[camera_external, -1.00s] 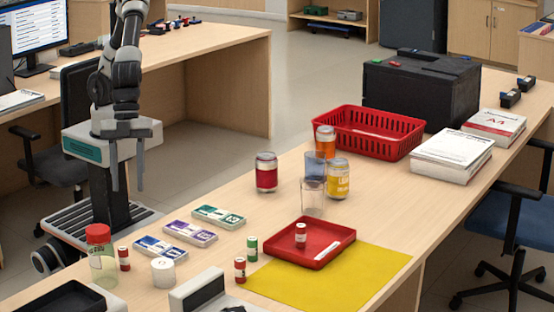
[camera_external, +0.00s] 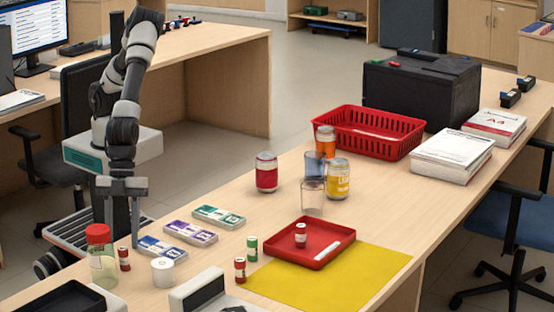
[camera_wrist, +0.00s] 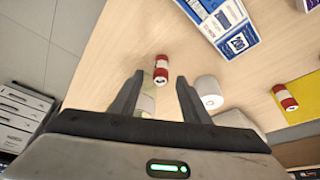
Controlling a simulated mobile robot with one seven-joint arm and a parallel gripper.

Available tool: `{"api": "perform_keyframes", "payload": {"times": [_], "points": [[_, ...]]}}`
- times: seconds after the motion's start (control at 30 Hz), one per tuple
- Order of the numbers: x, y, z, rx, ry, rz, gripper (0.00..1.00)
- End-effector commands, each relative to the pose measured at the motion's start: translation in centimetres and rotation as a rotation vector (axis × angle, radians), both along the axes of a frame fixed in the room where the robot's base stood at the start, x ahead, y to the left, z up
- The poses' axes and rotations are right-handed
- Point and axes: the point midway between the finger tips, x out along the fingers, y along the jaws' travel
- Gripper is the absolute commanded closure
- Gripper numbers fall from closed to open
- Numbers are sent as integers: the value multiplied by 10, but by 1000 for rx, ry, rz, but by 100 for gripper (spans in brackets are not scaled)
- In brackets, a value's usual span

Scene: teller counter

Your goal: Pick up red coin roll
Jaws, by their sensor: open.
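Three red coin rolls with white bands stand in view. One red coin roll (camera_external: 124,259) is between the red-capped jar and a white roll; it also shows just beyond my fingertips in the wrist view (camera_wrist: 161,70). A second red coin roll (camera_external: 240,270) stands near the yellow mat, also in the wrist view (camera_wrist: 285,98). A third red coin roll (camera_external: 300,235) stands on the red tray (camera_external: 320,262). My gripper (camera_external: 121,228) is open and empty, pointing down above the counter's left edge; its two fingers (camera_wrist: 157,88) are apart with no coin roll between them.
The red-capped jar (camera_external: 101,262) stands close left of the first roll, and the white roll (camera_external: 163,272) close right. Banknote bundles (camera_external: 161,247) lie behind. A green coin roll (camera_external: 252,248) stands near the yellow mat (camera_external: 375,270).

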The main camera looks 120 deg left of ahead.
Motion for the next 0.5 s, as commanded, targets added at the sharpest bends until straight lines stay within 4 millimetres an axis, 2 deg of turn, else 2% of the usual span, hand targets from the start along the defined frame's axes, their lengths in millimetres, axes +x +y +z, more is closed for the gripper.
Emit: {"api": "perform_keyframes", "payload": {"times": [0.03,0.2,0.5], "points": [[2,-3,-11,0,3,-1,58],[9,-12,-33,1,3,-1,58],[11,-15,-40,1,1,0,58]]}}
